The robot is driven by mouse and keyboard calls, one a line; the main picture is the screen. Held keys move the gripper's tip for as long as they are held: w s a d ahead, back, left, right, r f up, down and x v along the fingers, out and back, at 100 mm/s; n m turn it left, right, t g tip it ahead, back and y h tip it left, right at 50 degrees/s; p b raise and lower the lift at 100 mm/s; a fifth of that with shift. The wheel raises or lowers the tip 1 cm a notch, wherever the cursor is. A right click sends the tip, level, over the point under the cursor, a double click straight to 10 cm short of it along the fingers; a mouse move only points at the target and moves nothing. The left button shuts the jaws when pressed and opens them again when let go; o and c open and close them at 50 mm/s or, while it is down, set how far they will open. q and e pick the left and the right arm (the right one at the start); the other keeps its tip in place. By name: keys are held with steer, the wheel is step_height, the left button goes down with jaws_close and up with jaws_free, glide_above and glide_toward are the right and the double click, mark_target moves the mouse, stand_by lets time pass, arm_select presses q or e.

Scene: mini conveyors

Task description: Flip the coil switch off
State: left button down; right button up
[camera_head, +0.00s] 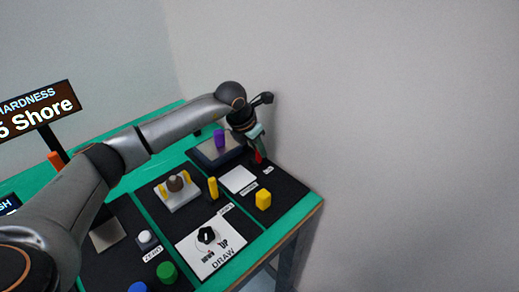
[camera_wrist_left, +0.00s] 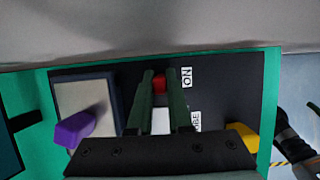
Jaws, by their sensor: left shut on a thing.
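A small red switch lever (camera_head: 258,157) stands on the black panel near the table's far right edge. In the left wrist view the red lever (camera_wrist_left: 159,84) sits between my fingertips, beside an "ON" label (camera_wrist_left: 187,77). My left gripper (camera_head: 257,147) reaches down from above and is shut on this lever. In the wrist view its two green fingers (camera_wrist_left: 160,86) are on either side of the lever. The lever's base is mostly hidden by the fingers, so its exact tilt cannot be told.
A purple block (camera_head: 219,138) rests on a dark-framed pad (camera_head: 205,155) left of the lever. A white plate (camera_head: 238,180) and yellow block (camera_head: 263,199) lie nearer. A dial panel (camera_head: 199,257) is at the front. A wall rises close behind the table.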

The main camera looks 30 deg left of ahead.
arm_select(q)
steer(key=c, duration=0.8)
jaws_free()
steer(key=shift+c, duration=0.2)
steer(key=v, duration=1.2)
steer(key=shift+a+r, duration=0.25)
steer(key=shift+s, duration=0.1)
